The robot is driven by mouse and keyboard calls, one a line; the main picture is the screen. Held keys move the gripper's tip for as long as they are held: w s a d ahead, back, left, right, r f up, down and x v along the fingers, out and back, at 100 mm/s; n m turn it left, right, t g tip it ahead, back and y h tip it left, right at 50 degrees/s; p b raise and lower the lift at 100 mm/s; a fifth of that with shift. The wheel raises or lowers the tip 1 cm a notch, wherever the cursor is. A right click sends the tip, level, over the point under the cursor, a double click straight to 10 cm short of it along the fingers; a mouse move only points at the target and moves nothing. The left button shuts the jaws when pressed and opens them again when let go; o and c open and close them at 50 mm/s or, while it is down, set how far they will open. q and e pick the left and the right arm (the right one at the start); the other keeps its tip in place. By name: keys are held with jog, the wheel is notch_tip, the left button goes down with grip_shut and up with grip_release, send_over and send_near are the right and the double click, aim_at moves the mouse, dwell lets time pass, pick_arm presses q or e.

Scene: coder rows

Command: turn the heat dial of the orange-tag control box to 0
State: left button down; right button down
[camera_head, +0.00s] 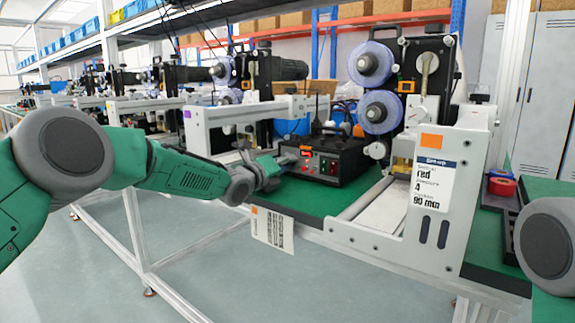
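A black control box (345,160) stands on the green bench top near the middle of the head view. Its front carries an orange tag (306,152), a small lit red display and several small knobs or buttons. The dial's setting is too small to read. My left gripper (284,168) is at the left front corner of the box, with its fingers pointing toward the front panel. It is too small to tell whether they touch the box or how far apart they are. My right arm shows only as a rounded joint at the right edge; its gripper is out of view.
A printed sheet (272,229) hangs from the bench edge below my gripper. Red and blue tape rolls (501,185) lie at right.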

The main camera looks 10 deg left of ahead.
pick_arm(q)
jog(key=shift+w+a+r, duration=0.1)
jog(key=shift+a, duration=0.2)
jog(key=shift+d+r+n, duration=0.1)
jog(key=shift+d+n, duration=0.05)
jog(key=shift+n, duration=0.15)
jog(key=shift+r+n+p, duration=0.1)
jog(key=shift+n+p, duration=0.4)
jog(key=shift+p, duration=0.2)
jog(key=n+p, duration=0.2)
jog(key=n, duration=0.1)
jog(key=shift+n+p, duration=0.65)
jog(key=shift+n, duration=0.55)
jog(key=c, duration=1.6)
grip_release()
jog(key=shift+o, duration=0.2)
jog(key=shift+a+f, duration=0.2)
